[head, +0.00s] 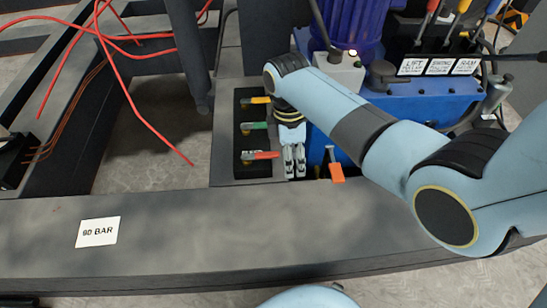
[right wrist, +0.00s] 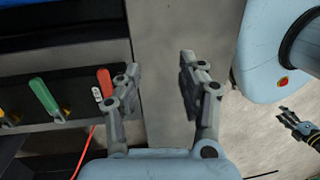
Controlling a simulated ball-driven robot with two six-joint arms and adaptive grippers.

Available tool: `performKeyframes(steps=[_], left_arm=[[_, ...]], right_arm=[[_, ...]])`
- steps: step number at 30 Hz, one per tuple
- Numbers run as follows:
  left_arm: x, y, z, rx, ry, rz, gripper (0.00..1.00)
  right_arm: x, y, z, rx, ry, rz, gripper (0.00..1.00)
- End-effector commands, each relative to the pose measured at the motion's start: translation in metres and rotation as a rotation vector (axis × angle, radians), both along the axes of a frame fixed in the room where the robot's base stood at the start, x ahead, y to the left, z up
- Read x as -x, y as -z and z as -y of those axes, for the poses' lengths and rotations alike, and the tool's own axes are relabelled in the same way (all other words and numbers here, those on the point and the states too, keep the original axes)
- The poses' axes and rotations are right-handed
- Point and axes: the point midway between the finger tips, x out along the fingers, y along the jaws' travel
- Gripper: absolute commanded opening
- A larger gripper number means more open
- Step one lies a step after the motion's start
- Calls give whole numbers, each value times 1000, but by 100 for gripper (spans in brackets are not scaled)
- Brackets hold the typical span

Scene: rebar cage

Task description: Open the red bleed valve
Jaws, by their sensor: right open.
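The red bleed valve handle (head: 264,155) is the nearest of three in a dark panel, with a small white label beside it. It points right, towards my right gripper (head: 294,174). In the right wrist view the red handle (right wrist: 105,82) stands just left of the left finger of my right gripper (right wrist: 159,65), outside the jaws. The jaws are open and empty, over bare grey frame. I cannot tell whether the finger touches the handle. A dark gripper at the right edge of the right wrist view seems to be my left one (right wrist: 297,126); its jaw state is unclear.
Green (head: 254,126) and yellow (head: 256,100) handles sit behind the red one. An orange-tipped lever (head: 336,172) stands right of my right gripper, by the blue power unit (head: 415,107). Loose red cables (head: 140,108) hang at left. A wide grey beam (head: 180,235) crosses the front.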

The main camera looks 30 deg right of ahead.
Motion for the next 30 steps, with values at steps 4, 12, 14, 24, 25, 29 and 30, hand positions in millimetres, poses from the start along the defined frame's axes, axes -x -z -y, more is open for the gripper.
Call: performKeyframes(steps=[4,12,14,24,25,29,30], left_arm=[[5,16,-2,-2,4,-3,42],[2,19,-1,-2,6,-8,42],[-5,16,0,-1,7,-6,42],[-57,-19,15,6,17,9,42],[-62,-23,16,7,18,11,42],[-79,-43,22,10,21,17,42],[-84,-50,24,12,22,17,42]], right_arm=[[-64,-25,-5,-7,0,114,40],[-94,-35,-8,-10,1,165,40],[-93,-30,-8,-11,1,164,40],[-92,15,-8,-11,2,161,40],[-91,19,-8,-10,2,160,40],[-92,35,-8,-11,2,162,40],[-92,40,-8,-11,2,162,40]])
